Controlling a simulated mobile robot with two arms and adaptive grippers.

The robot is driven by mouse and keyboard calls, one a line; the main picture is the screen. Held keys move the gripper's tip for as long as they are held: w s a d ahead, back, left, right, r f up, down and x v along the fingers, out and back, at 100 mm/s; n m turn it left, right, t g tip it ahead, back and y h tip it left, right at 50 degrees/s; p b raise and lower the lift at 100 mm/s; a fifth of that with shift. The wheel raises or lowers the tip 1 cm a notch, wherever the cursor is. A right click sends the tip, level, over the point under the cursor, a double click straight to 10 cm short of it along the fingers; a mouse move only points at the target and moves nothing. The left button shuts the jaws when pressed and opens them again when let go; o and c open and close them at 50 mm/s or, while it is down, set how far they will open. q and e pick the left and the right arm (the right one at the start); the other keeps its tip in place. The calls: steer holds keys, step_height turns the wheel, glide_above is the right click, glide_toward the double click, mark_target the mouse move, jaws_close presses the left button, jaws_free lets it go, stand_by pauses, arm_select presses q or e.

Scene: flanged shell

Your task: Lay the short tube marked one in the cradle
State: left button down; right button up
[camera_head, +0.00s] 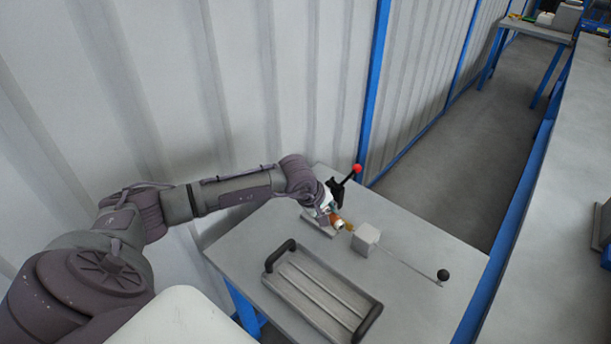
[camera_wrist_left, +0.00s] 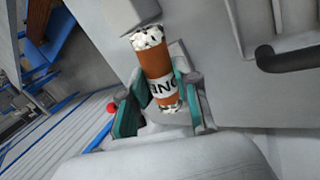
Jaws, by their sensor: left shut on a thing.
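My left gripper (camera_head: 331,212) is shut on a short copper-brown tube (camera_head: 337,223) over the far part of the grey table. In the left wrist view the teal fingers of the gripper (camera_wrist_left: 160,98) sit on both sides of the tube (camera_wrist_left: 152,62). The tube has speckled white ends and a white label with dark letters, partly hidden. Its free end is close to a grey block (camera_wrist_left: 127,10). A low grey plate (camera_head: 316,227) lies below the gripper; whether it is the cradle, and whether the tube touches it, I cannot tell. My right gripper is not in view.
A red-knobbed lever clamp (camera_head: 345,185) stands behind the gripper. A grey block (camera_head: 366,240) has a thin rod running to a black ball (camera_head: 443,275). A grey tray with black handles (camera_head: 320,296) lies in front.

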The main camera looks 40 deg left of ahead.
arm_select(q)
steer(key=w+a+n+t+y+p, duration=0.1)
steer(key=a+n+p, duration=0.1)
steer(key=a, duration=0.5)
steer(key=shift+n+t, duration=0.4)
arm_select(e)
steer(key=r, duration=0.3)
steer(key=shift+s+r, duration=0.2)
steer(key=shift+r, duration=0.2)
arm_select(q)
steer(key=shift+w+f, duration=0.1)
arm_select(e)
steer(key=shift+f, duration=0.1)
arm_select(q)
steer(key=b+x, duration=0.8)
steer(key=b, duration=0.3)
steer(key=shift+f, duration=0.25)
steer(key=shift+b+x, duration=0.75)
steer(key=shift+b, duration=0.45)
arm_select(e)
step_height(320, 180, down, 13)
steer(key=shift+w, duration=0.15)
arm_select(q)
steer(key=shift+w+r, duration=0.1)
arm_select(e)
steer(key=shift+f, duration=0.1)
